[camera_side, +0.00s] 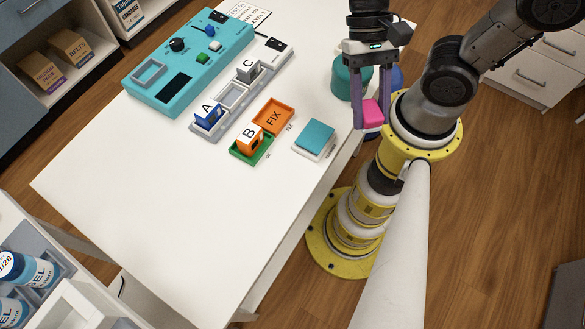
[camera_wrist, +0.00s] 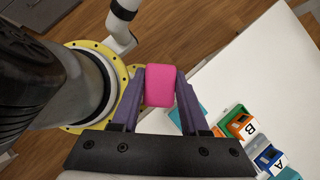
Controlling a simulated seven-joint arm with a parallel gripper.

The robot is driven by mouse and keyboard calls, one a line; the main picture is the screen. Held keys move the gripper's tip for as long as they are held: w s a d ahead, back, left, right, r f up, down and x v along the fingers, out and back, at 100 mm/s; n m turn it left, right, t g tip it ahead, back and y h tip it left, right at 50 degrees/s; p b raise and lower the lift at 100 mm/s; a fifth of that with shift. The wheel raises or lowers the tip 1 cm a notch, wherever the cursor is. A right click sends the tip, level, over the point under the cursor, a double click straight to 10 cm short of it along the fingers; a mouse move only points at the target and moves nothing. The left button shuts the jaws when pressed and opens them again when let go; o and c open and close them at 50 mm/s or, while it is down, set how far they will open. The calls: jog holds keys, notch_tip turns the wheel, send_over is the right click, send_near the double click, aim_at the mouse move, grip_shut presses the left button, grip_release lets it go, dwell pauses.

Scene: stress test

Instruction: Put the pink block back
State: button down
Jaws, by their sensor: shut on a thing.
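The pink block (camera_side: 372,112) is held between the two purple fingers of my gripper (camera_side: 371,115). In the side view it is near the table's right edge, beside my yellow base. In the wrist view the pink block (camera_wrist: 160,85) sits between the fingertips of my gripper (camera_wrist: 160,88), with both fingers against its sides. Behind the gripper in the side view is a teal round container (camera_side: 346,78), partly hidden by a finger. The height of the block above the table cannot be told.
On the white table (camera_side: 130,190) stand a teal panel (camera_side: 150,100), a grey tray with blocks A (camera_side: 209,112) and C (camera_side: 247,69), an orange FIX tray (camera_side: 284,112), a green tray (camera_side: 237,152) with block B (camera_side: 250,136), and a teal-topped pad (camera_side: 316,135). The table's front left is clear.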

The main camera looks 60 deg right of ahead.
jog(key=w+a+f, duration=0.4)
jog(key=w+a, duration=0.1)
jog(key=a, duration=0.1)
send_over(295, 183)
jog(key=w+d, duration=0.1)
jog(key=d, duration=0.1)
notch_tip(295, 183, down, 6)
jog(key=shift+w+a+r, duration=0.15)
jog(key=shift+r, duration=0.1)
jog(key=shift+w+a+f, duration=0.1)
jog(key=shift+a+f, duration=0.05)
jog(key=shift+f, duration=1.6)
jog(key=shift+f, duration=0.1)
jog(key=shift+c, duration=2.1)
grip_release()
